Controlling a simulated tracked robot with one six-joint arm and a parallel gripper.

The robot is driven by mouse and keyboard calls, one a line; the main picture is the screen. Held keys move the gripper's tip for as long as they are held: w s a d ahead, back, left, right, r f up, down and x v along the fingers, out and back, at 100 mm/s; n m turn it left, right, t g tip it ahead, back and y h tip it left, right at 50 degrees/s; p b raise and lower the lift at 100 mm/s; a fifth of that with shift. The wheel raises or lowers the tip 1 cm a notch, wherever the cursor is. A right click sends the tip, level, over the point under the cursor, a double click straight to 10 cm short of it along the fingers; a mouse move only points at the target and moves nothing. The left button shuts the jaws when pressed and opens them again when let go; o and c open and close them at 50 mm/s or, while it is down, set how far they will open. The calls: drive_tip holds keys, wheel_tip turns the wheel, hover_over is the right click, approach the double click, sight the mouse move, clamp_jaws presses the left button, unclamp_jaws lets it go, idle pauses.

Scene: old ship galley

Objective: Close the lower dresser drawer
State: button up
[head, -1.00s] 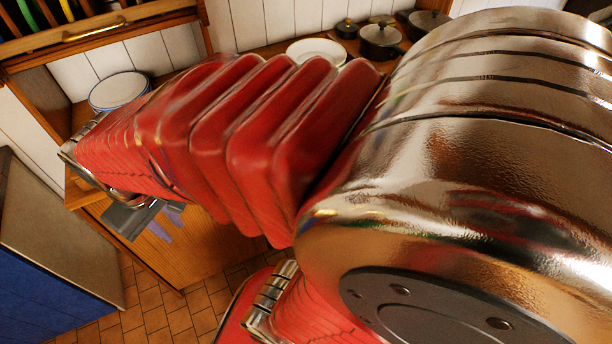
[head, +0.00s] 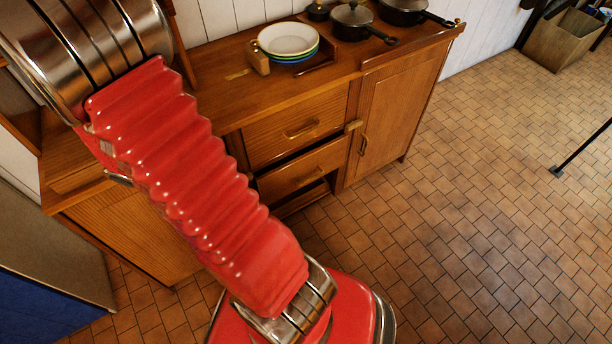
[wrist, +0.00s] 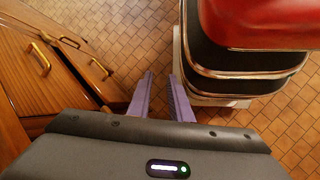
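The wooden dresser (head: 225,75) stands behind my arm in the head view. Its lower drawer (head: 325,162) is pulled out a little, with a dark gap above its front edge. The upper drawer (head: 275,134) looks shut. In the wrist view the lower drawer (wrist: 85,62) and its brass handle (wrist: 98,67) are at the left. My gripper (wrist: 162,82) shows there with two purple fingers apart and nothing between them. It is over the tiled floor, to the right of the drawer front and apart from it. In the head view my arm hides the gripper.
A cupboard door (head: 390,115) with a handle is right of the drawers. Stacked plates (head: 288,40) and dark pots (head: 352,20) stand on the dresser top. A blue-sided unit (head: 45,300) is at lower left. The tiled floor (head: 480,190) at right is mostly clear.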

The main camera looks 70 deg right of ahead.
drive_tip(key=s+d+f+n+g+h, duration=0.15)
drive_tip(key=s+d+f+g, duration=0.35)
drive_tip(key=s+d+f, duration=0.5)
drive_tip(key=n+t+h, duration=0.2)
drive_tip(key=t+h, duration=0.4)
drive_tip(key=h, duration=0.5)
approach(310, 179)
drive_tip(key=w+a, duration=0.2)
drive_tip(key=a, duration=0.1)
drive_tip(key=shift+s+r+y, duration=0.1)
drive_tip(key=shift+r+y, duration=0.05)
drive_tip(key=shift+y, duration=0.1)
drive_tip(key=shift+x, duration=6.9)
drive_tip(key=shift+s, duration=0.15)
drive_tip(key=shift+c, duration=0.6)
